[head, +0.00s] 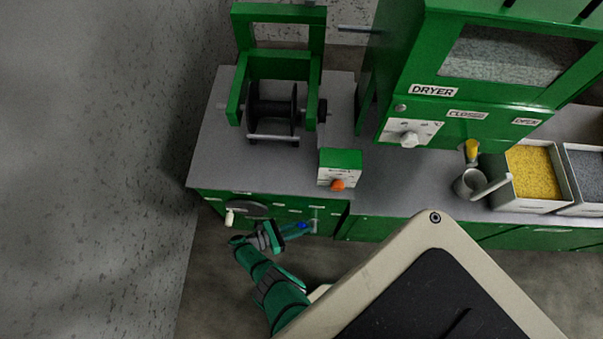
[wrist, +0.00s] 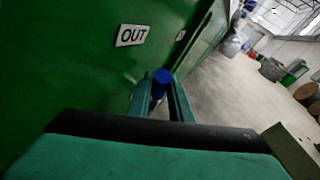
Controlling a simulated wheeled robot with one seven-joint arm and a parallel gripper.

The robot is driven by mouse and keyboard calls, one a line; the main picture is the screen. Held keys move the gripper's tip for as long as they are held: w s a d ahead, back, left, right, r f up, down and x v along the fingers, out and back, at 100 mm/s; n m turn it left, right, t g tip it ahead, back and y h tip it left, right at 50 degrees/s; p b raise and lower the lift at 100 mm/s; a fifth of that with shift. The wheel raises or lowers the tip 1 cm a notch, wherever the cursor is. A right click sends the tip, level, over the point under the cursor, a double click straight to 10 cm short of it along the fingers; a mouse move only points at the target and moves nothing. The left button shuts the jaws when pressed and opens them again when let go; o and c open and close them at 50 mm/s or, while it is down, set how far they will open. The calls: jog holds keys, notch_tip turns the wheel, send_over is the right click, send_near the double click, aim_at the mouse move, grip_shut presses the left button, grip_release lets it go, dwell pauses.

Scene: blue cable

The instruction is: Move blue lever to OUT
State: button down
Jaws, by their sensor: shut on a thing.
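The blue lever shows in the head view as a small blue tip (head: 303,225) at the front of the green cabinet, below the counter. In the wrist view its blue knob (wrist: 161,80) sits between the tips of my two fingers. My gripper (head: 292,229) is shut on it; it also shows in the wrist view (wrist: 160,88). A white OUT label (wrist: 131,35) is on the green panel, up and left of the knob. The lever's shaft is mostly hidden by my fingers.
A white knob (head: 229,217) sticks out of the cabinet front left of my gripper. The grey counter (head: 215,150) carries a cable spool (head: 272,108) and a control box with an orange knob (head: 337,185). In the wrist view, open floor (wrist: 235,95) lies to the right.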

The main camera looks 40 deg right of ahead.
jog(key=shift+w+r, duration=0.1)
jog(key=shift+w, duration=0.5)
jog(key=c, duration=1.9)
grip_release()
jog(key=shift+s, duration=0.2)
jog(key=v, duration=1.1)
jog(key=shift+a, duration=0.1)
